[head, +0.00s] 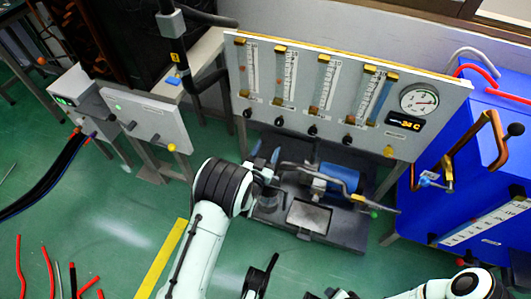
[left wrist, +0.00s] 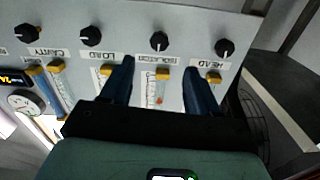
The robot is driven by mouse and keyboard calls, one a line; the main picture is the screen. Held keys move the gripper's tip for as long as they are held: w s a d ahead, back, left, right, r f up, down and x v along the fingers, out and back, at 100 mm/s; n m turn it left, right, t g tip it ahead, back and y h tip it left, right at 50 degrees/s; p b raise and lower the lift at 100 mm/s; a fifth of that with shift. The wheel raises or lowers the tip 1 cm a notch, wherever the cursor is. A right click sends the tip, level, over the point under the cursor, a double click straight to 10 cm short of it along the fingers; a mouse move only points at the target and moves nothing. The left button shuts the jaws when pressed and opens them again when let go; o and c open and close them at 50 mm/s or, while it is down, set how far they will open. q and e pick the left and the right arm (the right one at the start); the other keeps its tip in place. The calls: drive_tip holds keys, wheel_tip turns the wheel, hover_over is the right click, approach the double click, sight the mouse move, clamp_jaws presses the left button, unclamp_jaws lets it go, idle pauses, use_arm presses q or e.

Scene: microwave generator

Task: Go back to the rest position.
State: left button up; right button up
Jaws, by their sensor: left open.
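My left gripper (head: 265,152) is in the middle of the head view, in front of the grey flowmeter panel (head: 300,105). Its two blue fingers are apart with nothing between them. In the left wrist view the open fingers (left wrist: 163,85) point at the panel (left wrist: 190,22), below its row of black knobs and over the labels LOAD and HEAD. Contact with the panel cannot be made out. My right arm (head: 455,288) shows at the bottom right. Dark parts at the bottom edge may belong to my right gripper, but its fingers are not clear.
A dark base with a blue cylinder (head: 335,180) and metal pipes stands below the panel. A blue cabinet (head: 470,165) with copper pipes is at the right. A grey control box (head: 150,118) stands at the left. Red hoses (head: 47,265) lie on the green floor at lower left.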

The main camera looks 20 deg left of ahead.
use_arm(q)
drive_tip(key=shift+s, duration=0.3)
use_arm(e)
drive_tip(key=shift+s+f, duration=0.1)
drive_tip(key=shift+s, duration=0.25)
